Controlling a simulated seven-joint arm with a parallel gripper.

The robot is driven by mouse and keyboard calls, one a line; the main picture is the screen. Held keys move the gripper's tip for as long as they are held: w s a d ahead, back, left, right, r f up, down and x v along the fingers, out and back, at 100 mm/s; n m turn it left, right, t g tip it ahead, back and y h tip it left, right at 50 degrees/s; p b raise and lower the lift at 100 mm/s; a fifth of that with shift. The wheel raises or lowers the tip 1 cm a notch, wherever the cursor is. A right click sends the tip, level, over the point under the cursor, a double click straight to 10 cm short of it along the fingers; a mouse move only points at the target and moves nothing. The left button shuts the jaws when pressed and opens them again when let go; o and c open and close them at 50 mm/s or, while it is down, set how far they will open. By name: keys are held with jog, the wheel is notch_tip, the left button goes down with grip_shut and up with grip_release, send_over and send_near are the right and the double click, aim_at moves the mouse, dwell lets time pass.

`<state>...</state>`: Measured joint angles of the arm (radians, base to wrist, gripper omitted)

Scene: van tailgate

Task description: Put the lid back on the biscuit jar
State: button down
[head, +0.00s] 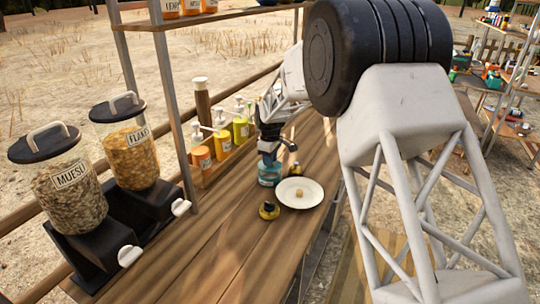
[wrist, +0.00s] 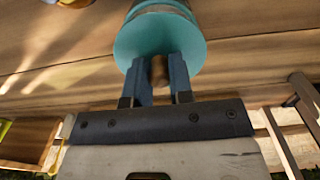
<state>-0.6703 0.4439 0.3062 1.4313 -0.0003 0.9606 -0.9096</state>
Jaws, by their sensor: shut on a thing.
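My gripper (head: 267,153) points down over the biscuit jar (head: 269,177), a small teal and clear vessel beside the plate on the wooden counter. In the wrist view, my two blue fingers (wrist: 160,78) are shut on the brown knob of the round teal lid (wrist: 158,35). The lid is directly at the jar's top, and part of a rounded body shows beyond it at the upper edge. I cannot tell whether the lid touches the rim or hangs just above it. My arm and gripper hide part of the jar in the head view.
A white plate (head: 313,194) with a small round tan item (head: 299,193) stands right of the jar. Pump bottles (head: 222,140) stand in a rack behind left. Cereal dispensers (head: 68,190) stand far left. The front counter is clear.

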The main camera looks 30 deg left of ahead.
jog(key=shift+f, duration=1.05)
jog(key=shift+f, duration=0.2)
dwell(2.0)
jog(key=shift+c, duration=2.3)
grip_release()
jog(key=shift+r, duration=0.15)
jog(key=shift+r, duration=3.4)
jog(key=shift+c, duration=0.3)
grip_shut()
